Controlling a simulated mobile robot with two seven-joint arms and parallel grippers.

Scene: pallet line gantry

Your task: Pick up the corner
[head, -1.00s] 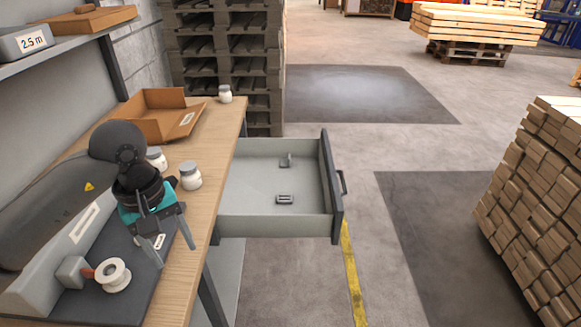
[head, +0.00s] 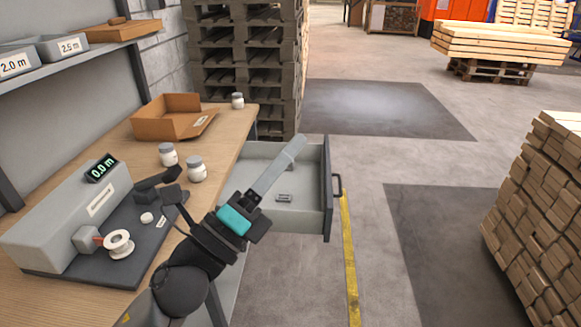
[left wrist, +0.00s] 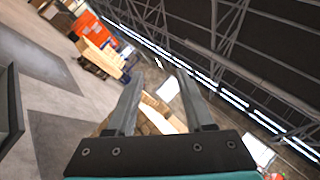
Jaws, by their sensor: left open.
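The grey drawer (head: 322,190) stands pulled out from the bench. A small grey metal piece (head: 284,198) lies on its floor near the front side. A second small upright angled piece, seen farther back in the drawer earlier, is now hidden behind my left gripper's fingers; I take it for the corner. My left gripper (head: 293,146) reaches over the drawer from the lower left, fingers pointing up and away. In the left wrist view the gripper (left wrist: 168,85) is open, with nothing between its fingers. My right gripper is not in view.
The wooden bench (head: 225,150) carries white jars (head: 197,168), a cardboard box (head: 172,118) and a grey machine with a display (head: 70,215). Stacked pallets (head: 245,65) stand behind. A timber stack (head: 545,200) is at right. Floor beyond the drawer is clear.

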